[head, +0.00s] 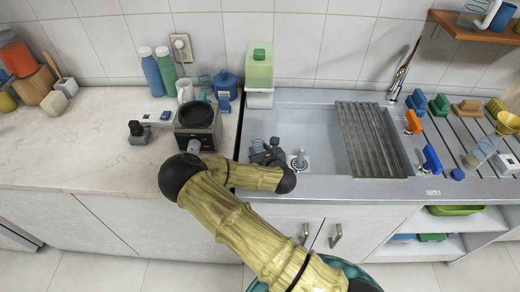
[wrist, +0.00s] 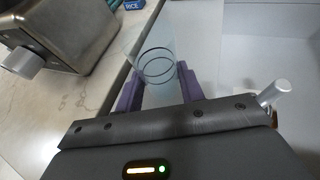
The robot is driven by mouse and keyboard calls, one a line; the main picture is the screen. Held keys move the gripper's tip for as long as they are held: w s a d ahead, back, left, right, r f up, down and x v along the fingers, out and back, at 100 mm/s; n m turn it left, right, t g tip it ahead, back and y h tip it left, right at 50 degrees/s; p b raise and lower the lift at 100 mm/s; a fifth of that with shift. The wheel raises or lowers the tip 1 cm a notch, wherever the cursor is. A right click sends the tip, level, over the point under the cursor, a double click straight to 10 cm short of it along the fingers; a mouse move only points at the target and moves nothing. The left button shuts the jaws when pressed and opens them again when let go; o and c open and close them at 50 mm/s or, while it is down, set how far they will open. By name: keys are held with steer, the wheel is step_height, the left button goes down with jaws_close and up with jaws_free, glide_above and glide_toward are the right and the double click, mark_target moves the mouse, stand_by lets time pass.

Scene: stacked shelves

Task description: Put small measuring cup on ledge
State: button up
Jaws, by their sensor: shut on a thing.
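The small measuring cup (wrist: 156,66) is clear with dark rings and shows in the wrist view between the purple fingers of my gripper (wrist: 158,88). My gripper is shut on it. In the head view my gripper (head: 266,152) is over the left part of the sink basin, close to the edge of the left counter. The cup is too small and see-through to make out surely there. Which surface is the ledge I cannot tell for sure; a wooden wall shelf (head: 476,28) is at the upper right, and the sink has a flat back rim (head: 310,97).
A metal appliance (head: 198,122) stands on the left counter (head: 75,150), close to my gripper. A green-topped dispenser (head: 259,65) stands behind the sink. A grey rolled rack (head: 372,138) covers the sink's right part. Several coloured items stand on the ribbed drainboard at right.

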steer(key=shift+f, duration=0.15)
steer(key=o, duration=1)
steer(key=shift+w, duration=0.1)
steer(key=shift+s+a+r, duration=0.1)
steer(key=shift+s+r, duration=0.1)
steer(key=shift+s, duration=0.05)
steer(key=v, duration=1)
steer(key=shift+r, duration=0.2)
steer(key=shift+s+d+r+p, duration=0.1)
steer(key=shift+s+d+p, duration=0.15)
steer(key=shift+s, duration=0.15)
steer(key=shift+s+d+r+p, duration=0.1)
steer(key=shift+s+d+p, duration=0.1)
steer(key=shift+s, duration=0.2)
steer(key=shift+f, duration=0.1)
